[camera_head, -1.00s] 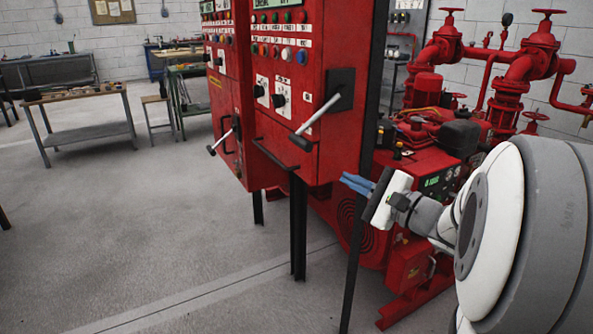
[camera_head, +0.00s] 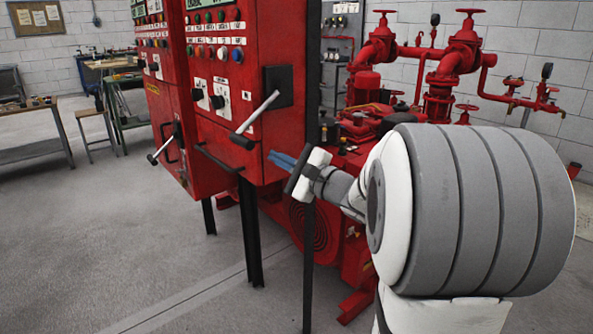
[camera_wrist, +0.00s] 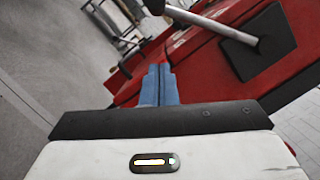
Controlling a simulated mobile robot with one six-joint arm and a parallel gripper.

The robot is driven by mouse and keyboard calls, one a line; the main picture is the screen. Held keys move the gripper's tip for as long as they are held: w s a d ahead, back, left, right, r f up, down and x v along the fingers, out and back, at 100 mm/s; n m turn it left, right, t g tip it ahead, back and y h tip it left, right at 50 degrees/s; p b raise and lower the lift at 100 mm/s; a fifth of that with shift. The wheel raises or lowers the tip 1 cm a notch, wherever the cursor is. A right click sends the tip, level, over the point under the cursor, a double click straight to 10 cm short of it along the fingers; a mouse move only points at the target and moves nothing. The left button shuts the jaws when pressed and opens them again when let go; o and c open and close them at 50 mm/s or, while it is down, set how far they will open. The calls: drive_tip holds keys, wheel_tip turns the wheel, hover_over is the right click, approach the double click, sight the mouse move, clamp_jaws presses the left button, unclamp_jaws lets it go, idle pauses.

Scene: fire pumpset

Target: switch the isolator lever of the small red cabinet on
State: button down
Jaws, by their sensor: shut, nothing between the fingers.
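Two red cabinets stand side by side; which one counts as the small one I cannot tell. The nearer red cabinet (camera_head: 228,150) carries an isolator lever (camera_head: 257,116) on a black plate (camera_head: 279,84). Its grey shaft slants down-left to a black grip. The farther cabinet (camera_head: 160,105) has a similar lever (camera_head: 163,147), also slanting down-left. My gripper (camera_head: 276,157) has its blue fingers shut and empty, right of and slightly below the nearer lever's grip, apparently apart from it. In the wrist view, the fingers (camera_wrist: 158,72) point ahead, with a lever shaft (camera_wrist: 215,27) to the upper right.
A black bar handle (camera_head: 219,160) juts from the nearer cabinet below the lever. Dark posts (camera_head: 250,235) support the cabinets. Red pump pipework (camera_head: 440,80) stands behind my arm. The floor left of the cabinets is open, with workbenches (camera_head: 35,150) farther back.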

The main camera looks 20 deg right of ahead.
drive_tip(key=a, duration=0.1)
drive_tip(key=a+r, duration=0.1)
drive_tip(key=a, duration=0.1)
drive_tip(key=w+a+r, duration=0.1)
drive_tip(key=shift+a+r+b, duration=0.15)
drive_tip(key=shift+r+b, duration=0.1)
drive_tip(key=shift+b, duration=0.1)
drive_tip(key=shift+r, duration=0.15)
